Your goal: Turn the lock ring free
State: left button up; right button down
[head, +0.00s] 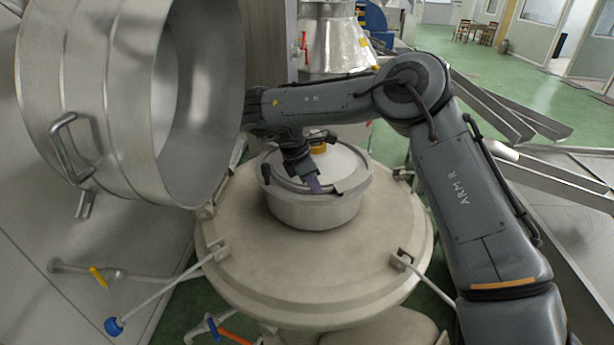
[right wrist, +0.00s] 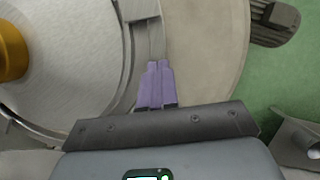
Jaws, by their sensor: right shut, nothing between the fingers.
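A round metal vessel (head: 312,212) with a flat lid stands on a broad beige round cover (head: 250,255). What looks like the lock ring (head: 350,184) runs around the lid's rim, with dark lugs; the right wrist view shows a grey lug (right wrist: 138,10) on the rim. A brass-coloured knob (head: 318,149) sits on the lid and shows in the right wrist view (right wrist: 12,48). My right gripper (head: 314,186) reaches down over the near rim. Its purple fingers (right wrist: 157,66) are shut together and empty beside the rim, close to the lug; contact is unclear. My left gripper is out of view.
A large open steel drum (head: 110,100) with handles fills the upper left. Thin rods with brackets (head: 402,258) stick out around the beige cover. A blue-knobbed rod (head: 115,326) lies front left. Metal troughs (head: 510,115) stand at right; green floor lies beyond.

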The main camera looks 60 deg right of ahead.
aim_at(328, 198)
jog(key=shift+x, duration=0.8)
jog(key=shift+s+d+r+p, duration=0.2)
jog(key=shift+s+d+p, duration=0.4)
jog(key=shift+s+d, duration=0.25)
jog(key=shift+s+d+f, duration=0.1)
jog(key=shift+s+d, duration=0.35)
jog(key=shift+d, duration=0.2)
jog(key=shift+s+p, duration=0.1)
jog(key=shift+p, duration=0.2)
